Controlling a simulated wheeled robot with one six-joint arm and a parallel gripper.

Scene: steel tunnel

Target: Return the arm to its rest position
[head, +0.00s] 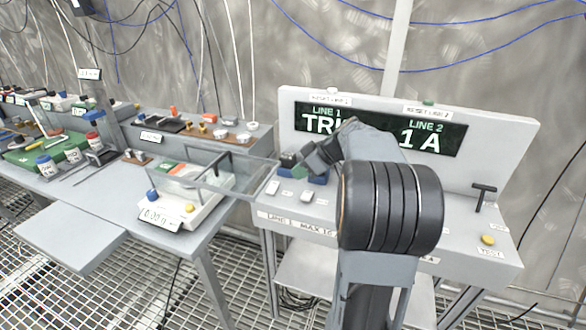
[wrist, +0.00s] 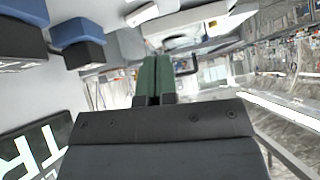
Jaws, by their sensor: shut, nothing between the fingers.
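My gripper (head: 297,171) shows in the head view at the end of my arm, which reaches up over the panel bench (head: 420,235) and bends left in front of the display. In the wrist view, its green fingers (wrist: 153,80) are together with nothing between them. Blue-and-black blocks (wrist: 78,38) lie to the upper left of the fingers in that view. In the head view, a blue block (head: 318,176) shows beside the gripper, partly hidden by it. I cannot tell how much space lies between them.
The dark display (head: 440,138) reads "LINE 2 1 A"; my arm hides part of it. White switches (head: 307,197), a black T-handle (head: 483,196) and a yellow button (head: 488,240) sit on the bench. Grated floor shows below.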

